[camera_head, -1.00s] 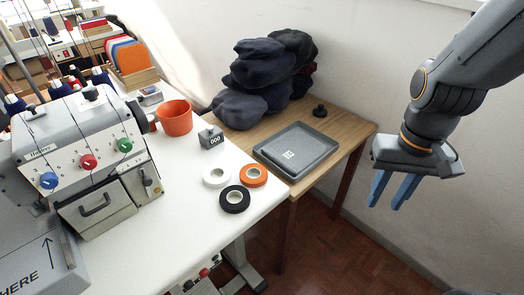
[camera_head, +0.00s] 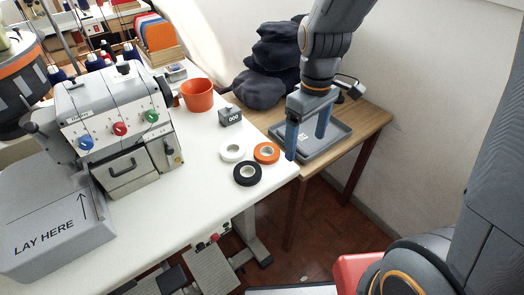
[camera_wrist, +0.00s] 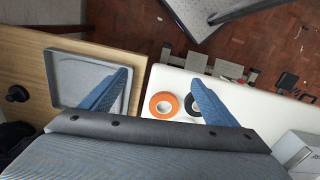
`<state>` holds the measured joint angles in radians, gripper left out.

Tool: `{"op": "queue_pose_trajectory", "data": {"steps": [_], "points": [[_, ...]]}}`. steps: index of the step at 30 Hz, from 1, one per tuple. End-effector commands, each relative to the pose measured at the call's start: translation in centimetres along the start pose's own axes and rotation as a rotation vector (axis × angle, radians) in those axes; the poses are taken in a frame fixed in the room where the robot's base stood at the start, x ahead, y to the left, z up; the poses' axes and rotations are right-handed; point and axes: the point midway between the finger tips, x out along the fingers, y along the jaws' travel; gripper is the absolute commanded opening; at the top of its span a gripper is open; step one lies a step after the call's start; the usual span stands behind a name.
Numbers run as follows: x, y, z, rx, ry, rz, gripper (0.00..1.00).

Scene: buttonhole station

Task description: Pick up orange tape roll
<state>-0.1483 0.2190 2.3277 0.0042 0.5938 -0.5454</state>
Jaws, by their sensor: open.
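The orange tape roll (camera_head: 266,152) lies flat on the white table near its right edge, between the white roll (camera_head: 233,151) and the grey tray. My gripper (camera_head: 306,142) is open and empty, with its blue fingers pointing down over the left part of the tray, to the right of the orange roll. In the wrist view the orange roll (camera_wrist: 164,104) shows between the two open fingers (camera_wrist: 163,82), nearer the right one. It appears apart from both fingers.
A black roll (camera_head: 247,173) lies in front of the orange one. A grey counter (camera_head: 230,116) and an orange cup (camera_head: 197,95) stand behind. The grey tray (camera_head: 335,143) is on the wooden table (camera_head: 371,118), with dark caps (camera_head: 262,88) behind.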

Motion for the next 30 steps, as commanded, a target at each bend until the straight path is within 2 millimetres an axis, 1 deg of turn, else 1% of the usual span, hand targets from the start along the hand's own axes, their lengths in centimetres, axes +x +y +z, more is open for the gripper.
{"op": "queue_pose_trajectory", "data": {"steps": [1, 3, 6, 9, 11, 13, 16, 25, 30], "points": [[-0.1, -0.4, -2.2, -0.136, -0.004, -0.002, 0.82], [0.1, -0.9, -4.9, -0.326, -0.004, -0.002, 0.82], [0.6, -1.7, -8.1, -0.555, -0.005, -0.002, 0.82], [1.1, -2.4, -10.3, -0.716, -0.004, -0.001, 0.82], [1.3, -2.7, -11.2, -0.779, -0.003, 0.0, 0.82], [1.7, -2.9, -11.7, -0.822, -0.004, -0.001, 0.82], [2.5, -3.0, -11.9, -0.844, -0.004, -0.001, 0.82], [5.3, -2.9, -11.5, -0.839, -0.005, -0.002, 0.82], [7.5, -2.8, -11.2, -0.838, -0.005, -0.002, 0.82]]}}
